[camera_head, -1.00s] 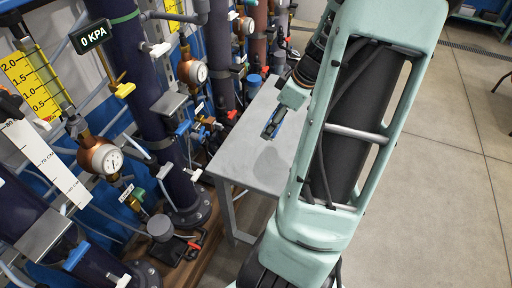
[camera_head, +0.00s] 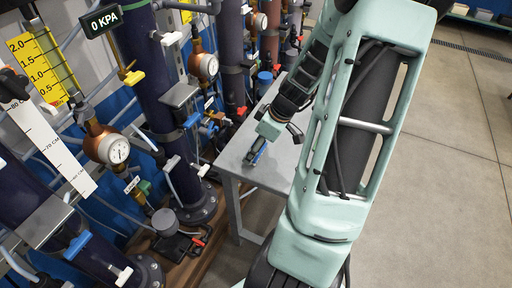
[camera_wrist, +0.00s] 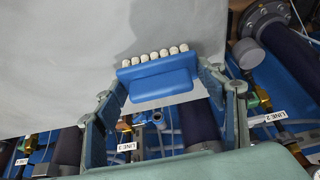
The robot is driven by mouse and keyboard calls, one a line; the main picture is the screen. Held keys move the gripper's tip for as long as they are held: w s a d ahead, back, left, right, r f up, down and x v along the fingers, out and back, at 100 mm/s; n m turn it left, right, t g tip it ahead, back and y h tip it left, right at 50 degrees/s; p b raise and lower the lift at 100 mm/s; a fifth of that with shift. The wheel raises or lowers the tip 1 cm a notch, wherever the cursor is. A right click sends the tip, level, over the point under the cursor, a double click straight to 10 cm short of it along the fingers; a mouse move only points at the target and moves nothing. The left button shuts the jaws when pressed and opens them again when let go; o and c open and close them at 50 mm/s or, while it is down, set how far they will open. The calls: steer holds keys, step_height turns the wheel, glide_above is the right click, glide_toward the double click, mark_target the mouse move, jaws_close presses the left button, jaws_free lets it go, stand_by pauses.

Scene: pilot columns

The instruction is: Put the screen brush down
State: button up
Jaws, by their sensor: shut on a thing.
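The screen brush is a blue block with a row of several cream bristle tufts (camera_wrist: 160,84). My gripper (camera_wrist: 160,88) is shut on it, one finger at each end. In the head view the brush (camera_head: 258,150) hangs below my gripper (camera_head: 259,146), over the near left part of the grey table (camera_head: 234,163). I cannot tell whether the brush touches the table.
Dark columns (camera_head: 150,90) with gauges (camera_head: 118,150), valves and hoses stand close along the table's left side. The visible tabletop around the brush is bare. Open floor (camera_head: 440,200) lies to the right of my arm.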

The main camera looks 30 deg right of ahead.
steer(key=o, duration=0.7)
steer(key=shift+f, duration=0.15)
steer(key=shift+c, duration=0.2)
steer(key=o, duration=0.4)
steer(key=shift+o, duration=0.2)
steer(key=shift+r, duration=0.2)
steer(key=shift+d+r, duration=0.1)
steer(key=shift+r, duration=0.25)
steer(key=p+v, duration=0.2)
steer(key=v, duration=0.9)
steer(key=shift+r, duration=0.2)
steer(key=shift+s+p, duration=0.1)
steer(key=shift+p, duration=0.2)
